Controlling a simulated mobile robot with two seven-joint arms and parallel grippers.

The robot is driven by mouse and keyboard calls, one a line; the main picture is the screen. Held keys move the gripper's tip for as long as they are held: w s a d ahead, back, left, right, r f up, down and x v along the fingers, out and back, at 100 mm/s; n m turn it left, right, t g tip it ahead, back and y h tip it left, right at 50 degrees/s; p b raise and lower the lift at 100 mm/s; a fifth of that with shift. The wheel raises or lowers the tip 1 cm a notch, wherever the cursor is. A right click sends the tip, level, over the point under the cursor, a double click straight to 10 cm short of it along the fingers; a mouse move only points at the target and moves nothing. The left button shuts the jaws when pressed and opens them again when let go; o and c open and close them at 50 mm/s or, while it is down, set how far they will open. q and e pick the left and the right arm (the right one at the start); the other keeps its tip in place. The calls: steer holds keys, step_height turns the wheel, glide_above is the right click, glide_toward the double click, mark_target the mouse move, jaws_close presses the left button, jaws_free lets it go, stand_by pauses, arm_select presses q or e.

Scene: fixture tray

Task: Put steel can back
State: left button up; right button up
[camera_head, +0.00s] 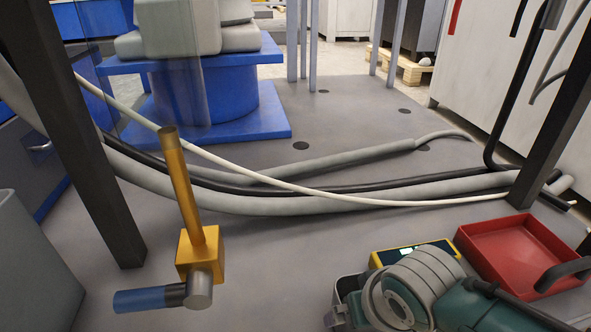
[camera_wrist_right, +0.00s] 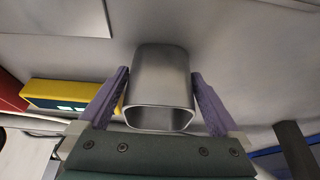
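The steel can (camera_wrist_right: 158,82) is a grey metal tube with a rounded, squarish open end facing the camera in the right wrist view. My right gripper (camera_wrist_right: 160,72) has one purple finger on each side of it. The fingertips are very close to the can's walls, and I cannot tell whether they press on it. In the head view, a grey rim (camera_head: 345,287) shows beside my right arm and may be the can. My left gripper is not in view.
A yellow device (camera_head: 415,252) with a lit screen lies behind my right arm, with a red tray (camera_head: 515,252) to its right. An orange post on a block (camera_head: 200,254) stands at centre left. Thick hoses (camera_head: 300,205) cross behind. The grey surface between is clear.

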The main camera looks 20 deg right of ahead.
arm_select(q)
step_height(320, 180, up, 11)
steer(key=p, duration=1)
steer(key=shift+p, duration=0.4)
arm_select(e)
steer(key=s+a+r+n, duration=0.1)
steer(key=s+r, duration=0.4)
steer(key=r, duration=0.4)
steer(key=s+a+r+n+y, duration=0.1)
steer(key=s+r+n, duration=0.1)
steer(key=s+r, duration=0.3)
steer(key=s+a+r+n, duration=0.1)
steer(key=s+r, duration=0.4)
steer(key=r, duration=0.7)
steer(key=shift+r+n+g, duration=0.3)
steer(key=shift+n+g, duration=0.1)
